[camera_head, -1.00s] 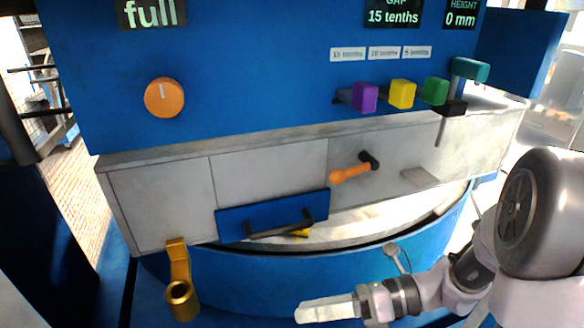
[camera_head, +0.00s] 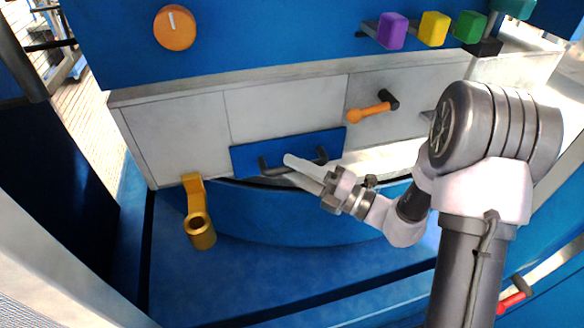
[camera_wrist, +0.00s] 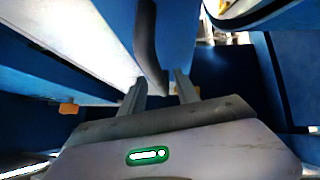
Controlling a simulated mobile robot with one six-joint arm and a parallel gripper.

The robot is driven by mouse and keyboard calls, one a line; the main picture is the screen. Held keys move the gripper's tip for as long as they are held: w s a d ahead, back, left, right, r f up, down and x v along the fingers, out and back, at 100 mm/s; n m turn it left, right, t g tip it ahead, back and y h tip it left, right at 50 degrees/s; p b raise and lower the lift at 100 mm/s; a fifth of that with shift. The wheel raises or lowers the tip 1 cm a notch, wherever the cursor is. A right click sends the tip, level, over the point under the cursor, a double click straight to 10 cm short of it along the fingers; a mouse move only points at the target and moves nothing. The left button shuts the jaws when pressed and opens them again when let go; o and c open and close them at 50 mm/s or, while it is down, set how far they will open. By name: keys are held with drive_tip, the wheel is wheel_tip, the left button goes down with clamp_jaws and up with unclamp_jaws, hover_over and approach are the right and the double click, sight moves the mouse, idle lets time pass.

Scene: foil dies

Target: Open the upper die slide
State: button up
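The blue slide panel (camera_head: 243,158) sits at the bottom of the grey front in the head view. It has a dark bar handle (camera_head: 272,171) on two posts. I take it for the upper die slide; no label shows. My gripper (camera_head: 289,160) is in front of the panel, its pale fingers overlapping the handle in that view. In the wrist view my gripper (camera_wrist: 161,84) has its two fingers apart. The dark handle (camera_wrist: 147,40) comes down between or just beyond them. I cannot tell whether they touch it.
An orange-handled lever (camera_head: 369,112) is right of the panel and a brass bracket with a ring (camera_head: 199,215) is at lower left. Purple (camera_head: 392,30), yellow (camera_head: 433,28) and green (camera_head: 469,26) knobs and an orange dial (camera_head: 175,28) are above. A curved blue body (camera_head: 290,215) lies below.

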drive_tip(key=shift+w+a, duration=0.2)
drive_tip(key=shift+a, duration=0.2)
clamp_jaws()
idle(1.2)
